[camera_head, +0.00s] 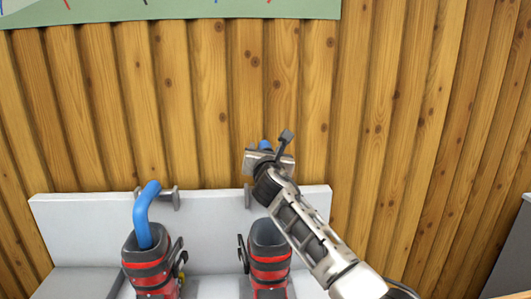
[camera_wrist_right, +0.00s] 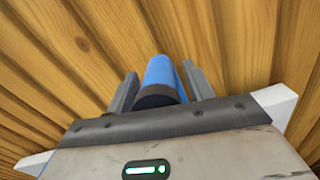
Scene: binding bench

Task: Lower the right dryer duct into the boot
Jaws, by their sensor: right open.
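The right dryer duct is a blue tube (camera_wrist_right: 163,80) between the two fingers of my right gripper (camera_wrist_right: 157,88) in the right wrist view. The fingers stand on either side of it, with a narrow gap showing. In the head view a bit of the blue duct (camera_head: 265,145) shows at my right gripper (camera_head: 270,155), above the right boot. Most of the duct is hidden by my gripper. The right boot (camera_head: 269,268) is red and black, upright, with its dark opening (camera_head: 267,234) facing up and no duct seen in it. My left gripper is out of view.
A left boot (camera_head: 150,270) stands upright with a bent blue duct (camera_head: 145,212) in its opening. A white dryer panel (camera_head: 90,225) with metal brackets (camera_head: 170,195) stands behind the boots. A wooden plank wall (camera_head: 190,120) rises behind it.

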